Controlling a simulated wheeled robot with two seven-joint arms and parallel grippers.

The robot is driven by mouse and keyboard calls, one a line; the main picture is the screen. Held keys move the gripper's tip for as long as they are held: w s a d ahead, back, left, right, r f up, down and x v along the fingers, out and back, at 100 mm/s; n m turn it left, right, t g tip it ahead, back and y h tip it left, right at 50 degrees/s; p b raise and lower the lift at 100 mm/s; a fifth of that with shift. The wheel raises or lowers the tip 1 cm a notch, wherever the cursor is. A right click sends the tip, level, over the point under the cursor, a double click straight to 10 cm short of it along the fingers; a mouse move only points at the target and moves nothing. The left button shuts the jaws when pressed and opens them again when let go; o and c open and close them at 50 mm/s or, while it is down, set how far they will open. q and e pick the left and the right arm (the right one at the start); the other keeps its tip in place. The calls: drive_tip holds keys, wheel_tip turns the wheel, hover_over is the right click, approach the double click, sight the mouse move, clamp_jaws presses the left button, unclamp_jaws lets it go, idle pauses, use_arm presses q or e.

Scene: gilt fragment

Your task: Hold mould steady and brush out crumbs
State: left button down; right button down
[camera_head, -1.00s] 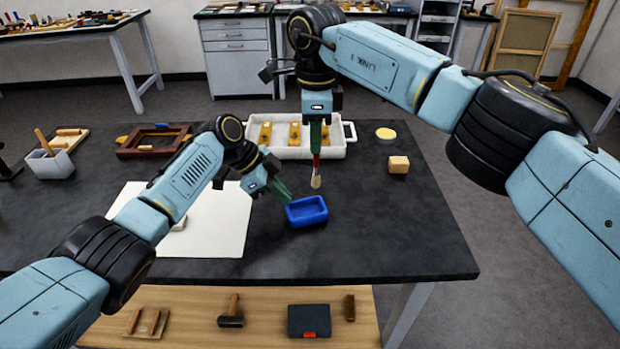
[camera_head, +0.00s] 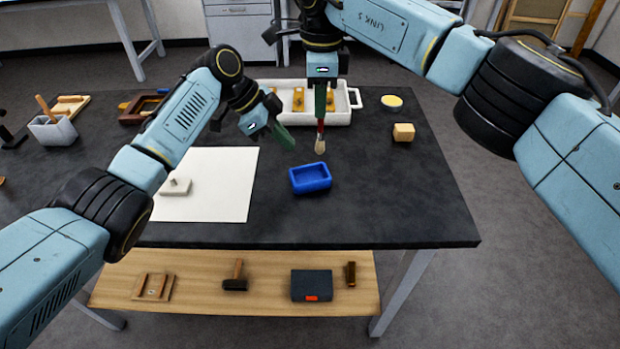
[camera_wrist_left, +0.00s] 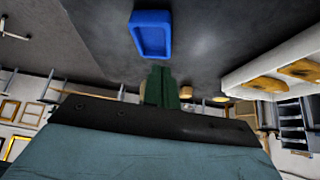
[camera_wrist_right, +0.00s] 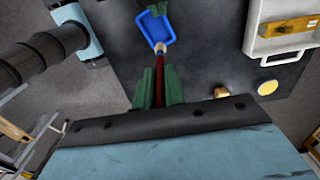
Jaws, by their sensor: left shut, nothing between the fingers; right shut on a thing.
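The blue mould (camera_head: 311,178) is an open rectangular tray lying on the dark table; it also shows in the left wrist view (camera_wrist_left: 151,36) and the right wrist view (camera_wrist_right: 157,30). My left gripper (camera_head: 288,143) is shut and empty, raised just behind and left of the mould, apart from it. My right gripper (camera_head: 320,112) is shut on a brush with a red handle (camera_head: 320,128) and pale bristles (camera_head: 320,146). The brush points down, above and behind the mould. I cannot make out crumbs in the mould.
A white handled tray (camera_head: 343,117) with gilt pieces stands at the back. A yellow round item (camera_head: 391,102) and a tan block (camera_head: 403,132) are right of it. A white sheet (camera_head: 222,185) with a pale block (camera_head: 176,186) lies left. The table's front right is clear.

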use_arm(q)
drive_tip(key=v, duration=1.2)
idle(0.4)
